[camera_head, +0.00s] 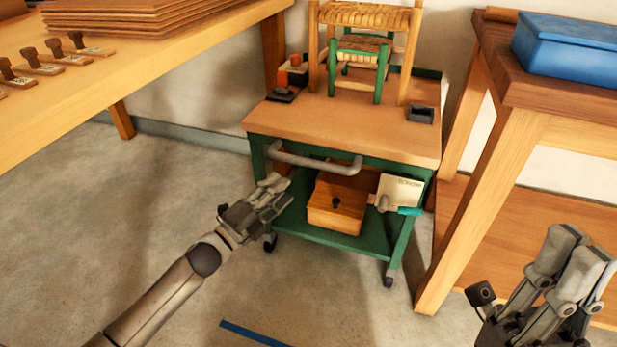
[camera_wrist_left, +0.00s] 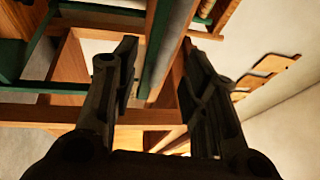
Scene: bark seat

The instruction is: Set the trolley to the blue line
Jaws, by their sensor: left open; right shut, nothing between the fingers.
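The trolley has a wooden top (camera_head: 330,125) on a green frame, with castors on the floor. A grey bar handle (camera_head: 315,163) runs along its front edge. The blue line (camera_head: 255,333) lies on the floor in front of the trolley, cut off by the lower picture edge. My left gripper (camera_head: 279,190) is open and empty, just below and in front of the handle's left end. In the left wrist view my left gripper (camera_wrist_left: 160,55) has a long grey bar (camera_wrist_left: 174,45) beyond and between its fingers; I cannot tell whether they touch. My right gripper (camera_head: 583,255) is shut and empty at lower right.
Chairs (camera_head: 362,18) stand on the trolley top; a wooden box (camera_head: 335,205) and a booklet (camera_head: 400,190) sit on its lower shelf. A workbench (camera_head: 125,105) stands left. A table (camera_head: 540,100) with a blue box (camera_head: 570,45) stands close at right. Floor at left is clear.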

